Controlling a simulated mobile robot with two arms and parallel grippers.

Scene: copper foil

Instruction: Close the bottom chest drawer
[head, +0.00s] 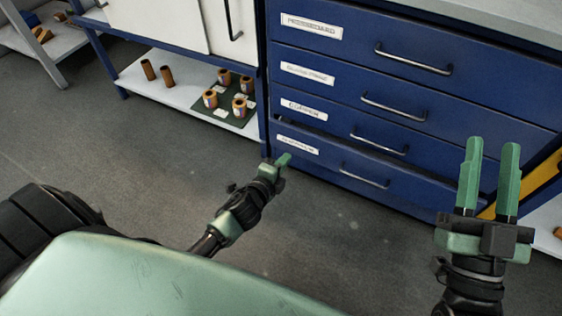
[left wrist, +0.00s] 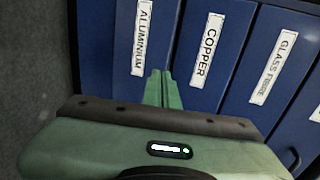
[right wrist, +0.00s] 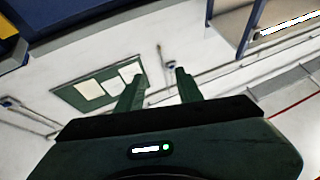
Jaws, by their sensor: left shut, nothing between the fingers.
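The blue chest holds a bottom drawer (head: 315,160) labelled ALUMINIUM with a bar handle (head: 363,178). A dark gap along its top edge shows that it stands a little out from the drawer above, labelled COPPER (head: 330,120). My left gripper (head: 285,159) is shut and empty, close to the left end of the bottom drawer's front. In the left wrist view its fingertips (left wrist: 160,74) point at the drawer front (left wrist: 115,60) beside the label; I cannot tell whether they touch. My right gripper (head: 489,145) is open and empty, raised at the right; its fingers (right wrist: 157,80) face the room.
Left of the chest is a low shelf (head: 185,88) with several copper-coloured rolls and a green mat (head: 206,116). A yellow bar (head: 548,172) stands at the chest's right end. The grey floor (head: 130,160) in front is clear.

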